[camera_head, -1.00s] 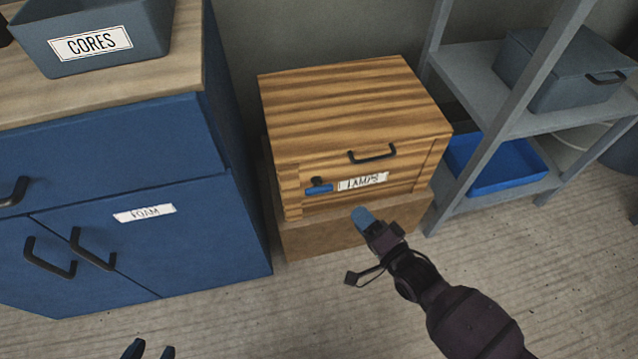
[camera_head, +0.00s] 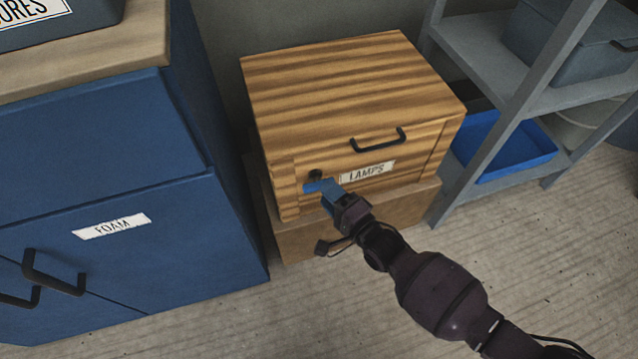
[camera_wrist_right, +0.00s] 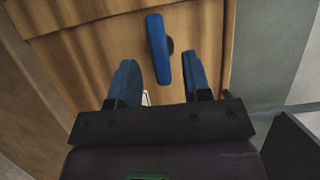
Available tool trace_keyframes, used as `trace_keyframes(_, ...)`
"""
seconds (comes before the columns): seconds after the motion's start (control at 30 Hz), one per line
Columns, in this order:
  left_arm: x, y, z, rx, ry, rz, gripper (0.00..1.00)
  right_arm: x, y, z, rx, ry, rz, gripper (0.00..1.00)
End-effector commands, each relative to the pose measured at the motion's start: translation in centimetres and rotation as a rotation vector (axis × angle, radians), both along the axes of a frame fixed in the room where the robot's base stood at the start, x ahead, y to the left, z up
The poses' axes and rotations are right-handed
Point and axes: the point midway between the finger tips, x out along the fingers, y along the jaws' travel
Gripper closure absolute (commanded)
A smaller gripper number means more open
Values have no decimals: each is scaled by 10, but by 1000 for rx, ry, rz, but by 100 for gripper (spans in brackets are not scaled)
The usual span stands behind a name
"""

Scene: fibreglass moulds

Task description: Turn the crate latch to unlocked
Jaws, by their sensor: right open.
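The wooden crate (camera_head: 350,90) has a front with a LAMPS label and a dark handle. Its blue latch bar (camera_head: 312,186) lies roughly level at the front's left side, by a dark round knob (camera_head: 316,175). My right gripper (camera_head: 328,190) is at the latch and hides part of the bar. In the right wrist view, the open fingers (camera_wrist_right: 160,76) stand on either side of the lower end of the blue latch (camera_wrist_right: 158,45), with gaps on both sides. Whether they touch it, I cannot tell. My left gripper is out of view.
The crate stands on a brown box (camera_head: 300,240). A blue cabinet (camera_head: 100,180) with a FOAM label is close on the left. A grey shelf (camera_head: 480,120) with a blue tray (camera_head: 510,150) stands on the right. The floor (camera_head: 560,260) in front is clear.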

Motion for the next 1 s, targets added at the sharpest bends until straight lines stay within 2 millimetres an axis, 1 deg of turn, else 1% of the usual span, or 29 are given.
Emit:
trace_keyframes(0.03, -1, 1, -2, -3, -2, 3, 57, 5, 6, -4, 1, 3, 0, 55)
trace_keyframes(0.1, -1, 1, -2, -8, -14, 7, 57, 13, 12, -3, 0, 4, 0, 55)
trace_keyframes(0.3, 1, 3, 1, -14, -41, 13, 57, 26, 23, -2, 0, 3, 0, 55)
trace_keyframes(0.43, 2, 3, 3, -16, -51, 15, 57, 30, 26, 0, -1, 1, 0, 55)
trace_keyframes(0.67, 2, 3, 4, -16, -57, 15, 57, 30, 26, 0, -1, 1, 0, 55)
trace_keyframes(0.77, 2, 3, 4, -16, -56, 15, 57, 30, 26, 0, -1, 1, 0, 68)
trace_keyframes(0.9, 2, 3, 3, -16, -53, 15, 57, 30, 26, 0, -1, 1, 0, 89)
trace_keyframes(1.0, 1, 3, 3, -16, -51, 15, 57, 30, 26, 0, -2, -1, 0, 90)
